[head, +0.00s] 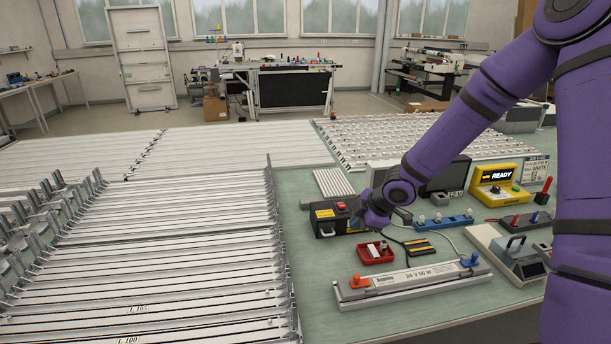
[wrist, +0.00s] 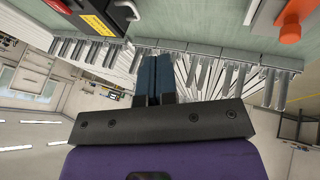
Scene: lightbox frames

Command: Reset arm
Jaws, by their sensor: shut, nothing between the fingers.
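My purple arm reaches in from the right in the head view. My gripper (head: 372,220) hangs above the green bench, beside the black box with a red switch (head: 325,228) and behind the small red tray (head: 375,262). In the wrist view my gripper (wrist: 154,62) shows two dark blue fingers side by side, closed together with nothing between them. The black box also shows at the top left of the wrist view (wrist: 65,8). The gripper partly covers the box's right side in the head view.
A light bar (head: 415,283) with orange and blue clamps lies in front. A yellow tester reading READY (head: 493,188) and a blue strip (head: 443,221) are to the right. Stacked white metal profiles (head: 170,240) fill the left. Green bench surface (head: 310,290) is bare at the front.

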